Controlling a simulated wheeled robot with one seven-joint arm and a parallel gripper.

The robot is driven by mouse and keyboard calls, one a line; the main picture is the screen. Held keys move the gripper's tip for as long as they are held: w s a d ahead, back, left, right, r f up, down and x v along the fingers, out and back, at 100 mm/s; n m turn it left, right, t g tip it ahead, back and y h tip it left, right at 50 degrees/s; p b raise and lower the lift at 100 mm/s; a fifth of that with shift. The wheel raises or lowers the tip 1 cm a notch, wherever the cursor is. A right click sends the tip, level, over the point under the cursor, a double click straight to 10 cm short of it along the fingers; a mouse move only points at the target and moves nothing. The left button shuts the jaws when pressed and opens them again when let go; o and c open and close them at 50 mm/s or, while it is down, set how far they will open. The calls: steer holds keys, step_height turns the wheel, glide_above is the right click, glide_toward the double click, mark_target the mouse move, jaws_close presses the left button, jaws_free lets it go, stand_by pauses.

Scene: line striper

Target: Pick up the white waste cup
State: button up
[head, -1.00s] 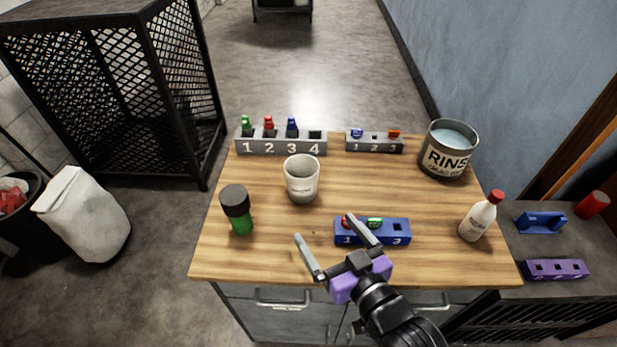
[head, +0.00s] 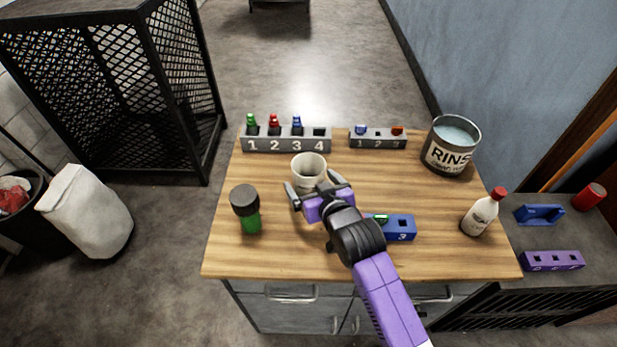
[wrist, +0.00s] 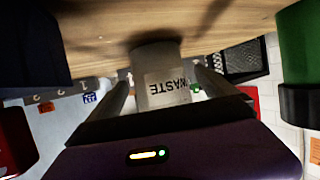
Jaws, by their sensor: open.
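The white waste cup (head: 309,168) stands upright on the wooden table, toward the back middle. In the wrist view the cup (wrist: 160,75) shows its WASTE label, upside down, between the two fingers. My gripper (head: 316,188) is open, at the near side of the cup, with one finger toward each side of it. The fingers are not closed on the cup. The lower front of the cup is hidden by my gripper in the head view.
A green bottle with a dark cap (head: 246,209) stands left of my gripper. A blue holder (head: 401,228) is partly behind my arm. The grey numbered rack (head: 285,145) and small grey rack (head: 378,142) are behind. The rinse can (head: 450,150) and white bottle (head: 480,215) stand right.

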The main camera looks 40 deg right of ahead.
steer(key=shift+x, duration=1.15)
steer(key=c, duration=1.5)
steer(key=shift+o, duration=0.2)
